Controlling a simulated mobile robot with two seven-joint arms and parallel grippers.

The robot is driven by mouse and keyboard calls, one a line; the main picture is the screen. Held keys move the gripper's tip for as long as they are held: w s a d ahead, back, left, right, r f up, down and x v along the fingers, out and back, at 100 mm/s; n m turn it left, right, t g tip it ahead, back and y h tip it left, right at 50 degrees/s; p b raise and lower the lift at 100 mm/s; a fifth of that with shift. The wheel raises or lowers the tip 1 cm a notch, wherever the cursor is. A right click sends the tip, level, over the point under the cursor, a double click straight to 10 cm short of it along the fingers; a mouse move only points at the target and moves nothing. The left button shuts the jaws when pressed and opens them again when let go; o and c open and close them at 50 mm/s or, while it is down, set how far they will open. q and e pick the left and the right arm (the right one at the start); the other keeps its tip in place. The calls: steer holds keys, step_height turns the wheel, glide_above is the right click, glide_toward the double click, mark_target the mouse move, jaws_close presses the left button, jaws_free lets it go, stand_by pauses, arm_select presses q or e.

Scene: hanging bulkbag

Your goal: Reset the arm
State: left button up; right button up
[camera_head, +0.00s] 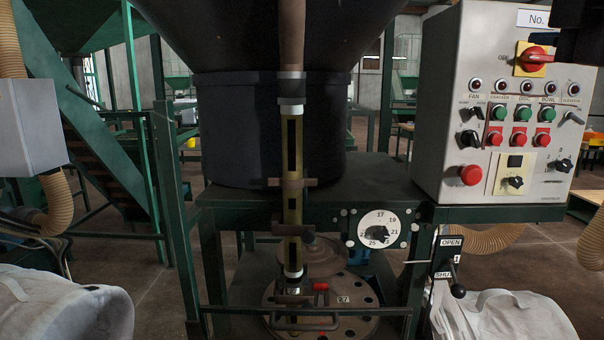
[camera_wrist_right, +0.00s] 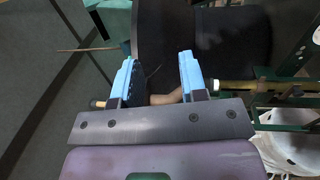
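My right gripper (camera_wrist_right: 157,58) shows in the right wrist view, with its two light blue fingers apart and nothing held between them. Behind the fingers, at a distance I cannot judge, are a dark round hopper and a pipe. In the head view a dark part cut off at the upper right corner may be my right arm; I cannot tell for certain. My left gripper does not show in either view. White bulk bags stand at the lower left (camera_head: 62,308) and lower right (camera_head: 508,318) of the head view.
The machine's black hopper (camera_head: 225,125) and upright sight tube (camera_head: 292,170) fill the middle. A grey control box (camera_head: 435,110) with knobs and buttons stands at the right, above an OPEN/SHUT lever (camera_head: 458,290). Green frames and stairs (camera_head: 110,165) rise at the left.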

steer(key=w+d+f+y, duration=0.1)
steer(key=w+d+f, duration=0.15)
steer(key=f, duration=0.25)
steer(key=w+d+f+m+g+y, duration=0.1)
steer(key=w+d+f+y, duration=0.1)
steer(key=w+f, duration=0.3)
steer(key=w+d+f+y, duration=0.1)
steer(key=w+d+f, duration=0.15)
steer(key=f, duration=0.35)
step_height(320, 180, down, 27)
steer(key=d+m+g, duration=0.2)
steer(key=m, duration=0.3)
steer(key=s+a+f+m+g, duration=0.1)
steer(key=s+a+f+m, duration=0.15)
steer(key=f, duration=0.45)
steer(key=s+a+f+m+h, duration=0.1)
steer(key=s+f, duration=0.3)
steer(key=f, duration=0.3)
steer(key=s+a+f+m+g, duration=0.1)
steer(key=s+a+f, duration=0.15)
steer(key=f, duration=0.45)
steer(key=s+a+f+m+g+h, duration=0.1)
steer(key=s+a+f+m+g, duration=0.2)
steer(key=s+f, duration=1)
steer(key=s+a+m, duration=0.2)
steer(key=a+m, duration=0.1)
steer(key=a, duration=0.1)
steer(key=shift+s, duration=0.25)
steer(key=shift+a+r, duration=0.1)
